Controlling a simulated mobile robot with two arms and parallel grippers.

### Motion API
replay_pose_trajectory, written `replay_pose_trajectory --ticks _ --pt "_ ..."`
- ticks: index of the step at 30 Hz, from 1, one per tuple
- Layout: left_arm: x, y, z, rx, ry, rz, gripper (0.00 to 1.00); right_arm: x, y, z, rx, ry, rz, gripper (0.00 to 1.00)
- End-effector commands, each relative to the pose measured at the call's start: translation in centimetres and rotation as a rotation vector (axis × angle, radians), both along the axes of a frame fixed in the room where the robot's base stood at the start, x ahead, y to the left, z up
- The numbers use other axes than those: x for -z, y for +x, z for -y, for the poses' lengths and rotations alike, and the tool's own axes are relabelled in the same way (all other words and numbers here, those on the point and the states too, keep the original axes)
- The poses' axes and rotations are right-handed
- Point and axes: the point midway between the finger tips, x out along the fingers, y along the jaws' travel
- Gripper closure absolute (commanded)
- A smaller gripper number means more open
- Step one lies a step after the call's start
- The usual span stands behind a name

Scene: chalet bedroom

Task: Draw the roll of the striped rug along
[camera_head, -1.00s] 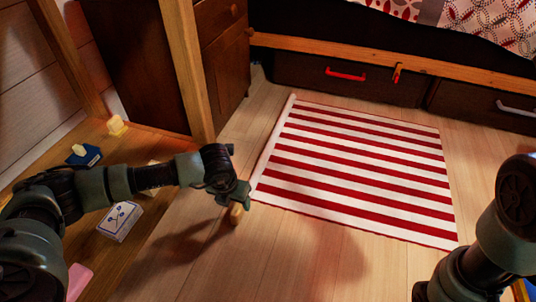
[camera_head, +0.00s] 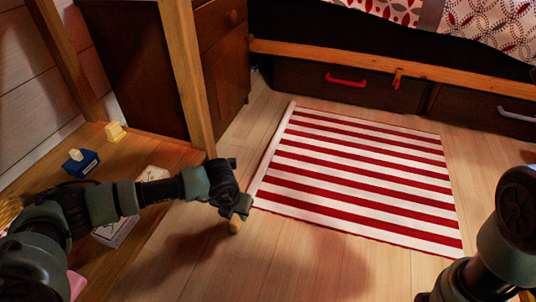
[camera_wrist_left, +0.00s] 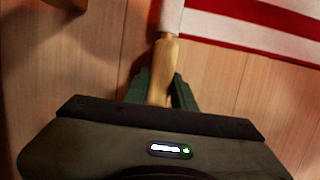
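The red and white striped rug (camera_head: 365,180) lies mostly flat on the wooden floor. Its left edge is a thin pale roll (camera_head: 272,150), which also shows in the left wrist view (camera_wrist_left: 171,15). A wooden handle (camera_wrist_left: 166,52) sticks out of the roll's near end; its tip shows in the head view (camera_head: 235,226). My left gripper (camera_head: 238,210) is at this near end. In the left wrist view, its green fingers (camera_wrist_left: 162,82) stand close on both sides of the handle and appear shut on it. My right gripper is out of view; only part of that arm shows.
A wooden desk (camera_head: 130,258) with a post (camera_head: 188,80) stands at left, with small items on it. A dark cabinet (camera_head: 226,75) stands behind. The bed with drawers (camera_head: 345,92) closes off the far side. Bare floor (camera_head: 300,255) lies in front of the rug.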

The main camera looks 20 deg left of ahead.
Motion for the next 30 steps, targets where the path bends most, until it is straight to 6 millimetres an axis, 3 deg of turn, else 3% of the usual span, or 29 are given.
replay_pose_trajectory --ticks 5,18,30 --pt "0.0 0.0 0.5 0.001 -0.001 -0.001 1.0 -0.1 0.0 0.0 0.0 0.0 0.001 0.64" --pt "0.0 0.0 4.7 0.001 -0.002 -0.001 1.0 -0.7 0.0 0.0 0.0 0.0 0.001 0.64" --pt "0.0 0.0 5.2 0.0 -0.002 -0.001 1.0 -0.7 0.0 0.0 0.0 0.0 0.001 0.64"
